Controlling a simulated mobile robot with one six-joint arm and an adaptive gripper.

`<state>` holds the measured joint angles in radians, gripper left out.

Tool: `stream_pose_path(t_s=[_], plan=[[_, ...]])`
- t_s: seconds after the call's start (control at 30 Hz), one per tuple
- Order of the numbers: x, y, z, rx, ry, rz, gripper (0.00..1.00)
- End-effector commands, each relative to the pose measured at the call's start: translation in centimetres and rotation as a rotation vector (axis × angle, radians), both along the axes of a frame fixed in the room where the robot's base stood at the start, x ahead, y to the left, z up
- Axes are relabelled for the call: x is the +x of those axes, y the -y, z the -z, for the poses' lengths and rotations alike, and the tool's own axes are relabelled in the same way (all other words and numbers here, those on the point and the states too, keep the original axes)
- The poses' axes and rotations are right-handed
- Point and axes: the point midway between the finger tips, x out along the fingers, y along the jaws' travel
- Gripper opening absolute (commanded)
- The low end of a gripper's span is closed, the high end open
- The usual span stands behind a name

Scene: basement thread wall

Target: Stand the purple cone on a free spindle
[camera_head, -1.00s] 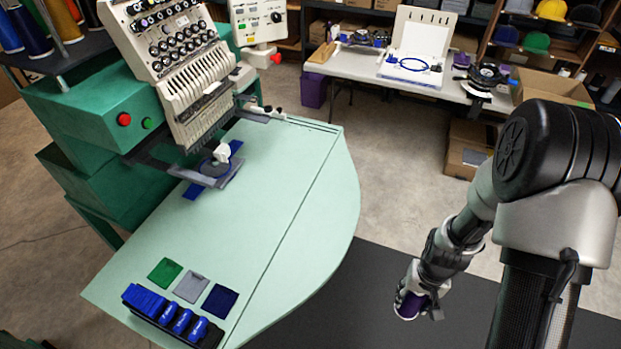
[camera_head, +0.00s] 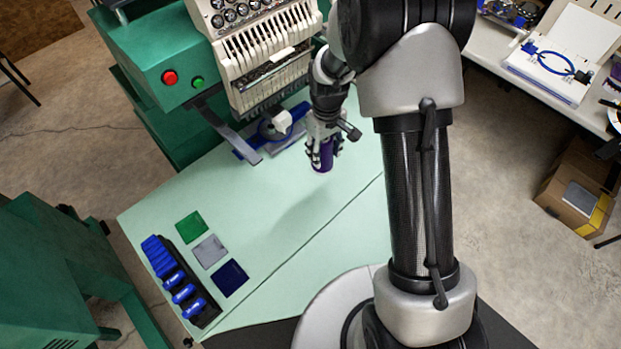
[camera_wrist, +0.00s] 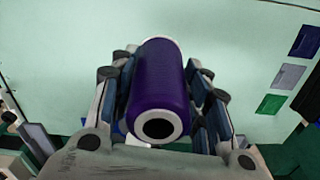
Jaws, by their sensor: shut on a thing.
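The purple cone (camera_head: 322,160) is a roll of purple thread with pale ends. My gripper (camera_head: 326,150) is shut on it and holds it over the pale green table, to the right of the machine's hoop. In the wrist view the cone (camera_wrist: 160,88) lies between both fingers, with its open end and dark hole facing the camera. In the head view the fingers and my arm hide part of it. Whether its lower end touches the table I cannot tell. No spindle shows clearly in the current views.
The pale green table (camera_head: 290,230) holds green, grey and navy swatches and a black tray (camera_head: 207,318) with several blue items. The embroidery machine (camera_head: 260,60) stands behind. A white bench (camera_head: 590,115) is at the right. The middle of the table is clear.

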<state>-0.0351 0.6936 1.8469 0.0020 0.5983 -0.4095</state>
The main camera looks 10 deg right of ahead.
Motion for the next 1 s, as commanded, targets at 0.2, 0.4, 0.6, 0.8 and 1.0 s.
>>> stream_pose_path(t_s=[0.2,0.4,0.6,0.8,1.0], plan=[[2.5,-0.7,-4.0,0.001,-0.003,-0.139,0.11],[2.4,-0.7,0.3,0.001,-0.010,-0.150,0.11],[2.4,-0.7,5.8,0.001,-0.008,-0.148,0.11],[2.5,-0.7,10.0,0.001,-0.005,-0.147,0.11],[2.5,-0.7,11.4,0.001,-0.002,-0.147,0.11]])
